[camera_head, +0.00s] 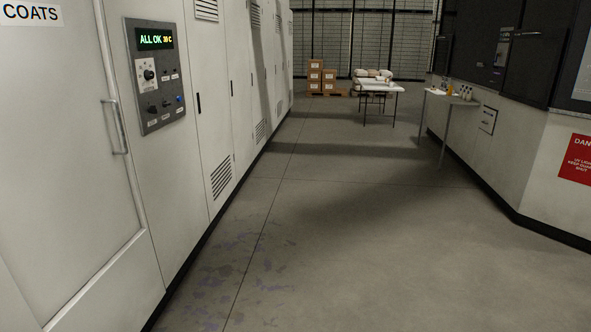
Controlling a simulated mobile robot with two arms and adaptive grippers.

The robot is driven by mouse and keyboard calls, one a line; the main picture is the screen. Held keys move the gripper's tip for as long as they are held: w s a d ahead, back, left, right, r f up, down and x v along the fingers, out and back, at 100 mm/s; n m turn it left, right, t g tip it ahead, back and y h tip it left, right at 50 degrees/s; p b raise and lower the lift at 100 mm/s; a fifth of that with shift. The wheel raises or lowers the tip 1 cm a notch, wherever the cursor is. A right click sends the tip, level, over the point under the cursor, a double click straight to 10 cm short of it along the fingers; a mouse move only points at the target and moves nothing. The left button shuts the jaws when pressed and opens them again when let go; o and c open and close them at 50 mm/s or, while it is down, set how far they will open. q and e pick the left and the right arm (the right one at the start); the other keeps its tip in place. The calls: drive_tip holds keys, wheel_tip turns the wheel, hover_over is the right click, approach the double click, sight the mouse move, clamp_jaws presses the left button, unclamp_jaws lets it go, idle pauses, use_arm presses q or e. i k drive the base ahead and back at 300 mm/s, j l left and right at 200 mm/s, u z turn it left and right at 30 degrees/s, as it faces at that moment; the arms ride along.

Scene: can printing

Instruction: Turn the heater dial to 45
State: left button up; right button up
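A grey control panel (159,90) is set in the white cabinet wall at the upper left. A dial (149,75) with a dark pointer on a white plate sits below the display. Smaller dark knobs, switches and a blue button (180,100) are lower and to the right on the panel. Their labels are too small to read. Neither of my grippers is in view.
White cabinets (213,110) with vents line the left, with a door handle (117,127) near me. The grey floor (330,230) is clear ahead. Tables (378,88) and boxes (321,78) stand far back. A machine with a red sign (578,158) is at right.

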sight(149, 75)
drive_tip(key=i+l, duration=0.1)
drive_tip(key=i, duration=0.6)
drive_tip(key=i+l, duration=0.15)
drive_tip(key=i, duration=0.55)
drive_tip(key=i+l, duration=0.1)
drive_tip(key=i, duration=0.6)
